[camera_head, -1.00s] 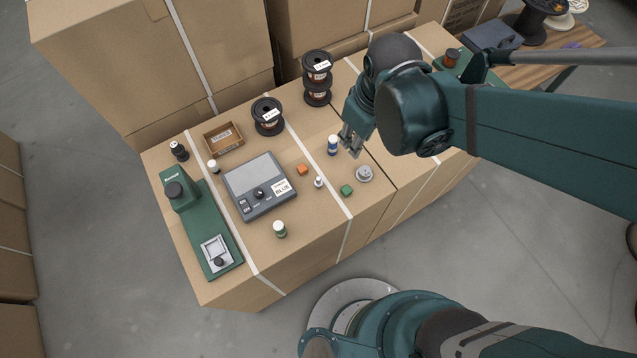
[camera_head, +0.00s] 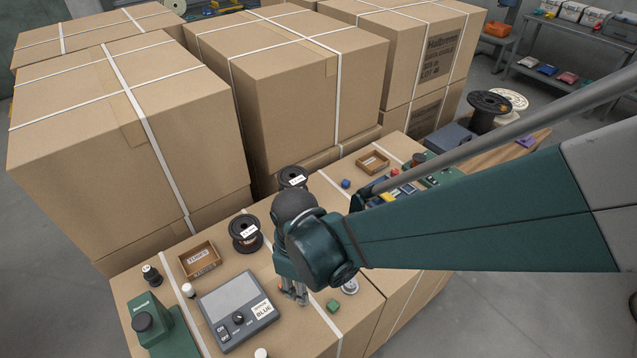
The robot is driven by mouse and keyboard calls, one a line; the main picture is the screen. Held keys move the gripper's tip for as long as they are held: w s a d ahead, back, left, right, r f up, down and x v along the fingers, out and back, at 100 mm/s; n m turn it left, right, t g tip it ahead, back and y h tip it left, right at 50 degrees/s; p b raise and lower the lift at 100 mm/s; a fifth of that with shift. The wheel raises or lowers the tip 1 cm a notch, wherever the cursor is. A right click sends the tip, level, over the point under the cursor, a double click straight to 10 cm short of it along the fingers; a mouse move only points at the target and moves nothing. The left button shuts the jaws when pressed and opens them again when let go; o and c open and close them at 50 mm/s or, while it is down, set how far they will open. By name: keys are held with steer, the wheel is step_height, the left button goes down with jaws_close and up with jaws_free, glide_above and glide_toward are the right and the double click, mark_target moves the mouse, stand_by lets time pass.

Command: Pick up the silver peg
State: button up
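My gripper (camera_head: 297,294) points down low over the near middle of the cardboard box top. It is small in the view and partly covered by my arm, so I cannot tell how far its fingers are apart. I cannot make out the silver peg now; the gripper covers the area around it. A green cube (camera_head: 333,306) and a grey round disc (camera_head: 350,286) lie just right of the gripper.
A grey device (camera_head: 237,308) with a BLUE label stands left of the gripper. Tall cartons (camera_head: 120,150) rise behind.

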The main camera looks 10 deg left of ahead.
steer(key=shift+f+b, duration=0.35)
steer(key=shift+f, duration=1)
steer(key=shift+f, duration=0.1)
steer(key=shift+f+b, duration=0.85)
steer(key=shift+f, duration=1.6)
steer(key=shift+c, duration=0.6)
steer(key=c, duration=0.7)
